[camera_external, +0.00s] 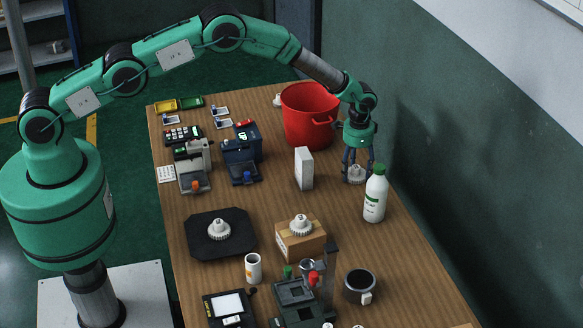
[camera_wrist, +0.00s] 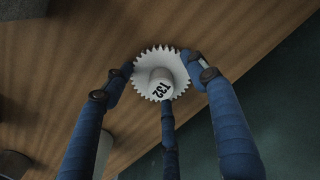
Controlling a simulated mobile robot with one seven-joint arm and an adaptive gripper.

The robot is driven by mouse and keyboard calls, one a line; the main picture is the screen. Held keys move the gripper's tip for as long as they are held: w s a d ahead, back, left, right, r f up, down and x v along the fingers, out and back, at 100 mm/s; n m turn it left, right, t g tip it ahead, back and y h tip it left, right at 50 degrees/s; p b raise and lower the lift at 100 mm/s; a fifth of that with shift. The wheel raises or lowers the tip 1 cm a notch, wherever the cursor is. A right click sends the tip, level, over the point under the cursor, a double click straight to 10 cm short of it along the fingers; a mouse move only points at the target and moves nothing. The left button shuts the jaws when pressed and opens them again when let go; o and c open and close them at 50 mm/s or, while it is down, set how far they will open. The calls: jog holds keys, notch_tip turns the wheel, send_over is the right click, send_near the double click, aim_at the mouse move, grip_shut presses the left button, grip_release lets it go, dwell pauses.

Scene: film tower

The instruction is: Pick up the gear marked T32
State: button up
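The white toothed gear (camera_wrist: 151,67) sits between my gripper's fingers in the wrist view, with its raised hub facing me and a mark on it that reads as T32. It also shows in the external view (camera_external: 356,174), at the table's right side. My gripper (camera_external: 357,172) points down over it; its three blue fingers (camera_wrist: 162,80) reach around the gear's rim. The fingertips are at or very near the teeth; I cannot tell whether they press on it. Another white gear (camera_external: 218,230) lies on a black tray (camera_external: 196,243). A third (camera_external: 301,225) sits on a cardboard box (camera_external: 297,247).
A white bottle with a green cap (camera_external: 375,196) stands just right of my gripper. A red bucket (camera_external: 309,117) is behind it and a white box (camera_external: 304,168) to its left. A dark mug (camera_external: 359,286) stands near the front. The wall is close on the right.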

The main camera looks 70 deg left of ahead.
aim_at(356, 167)
jog(key=c, duration=0.5)
jog(key=shift+r+p, duration=0.3)
jog(key=shift+r, duration=4.7)
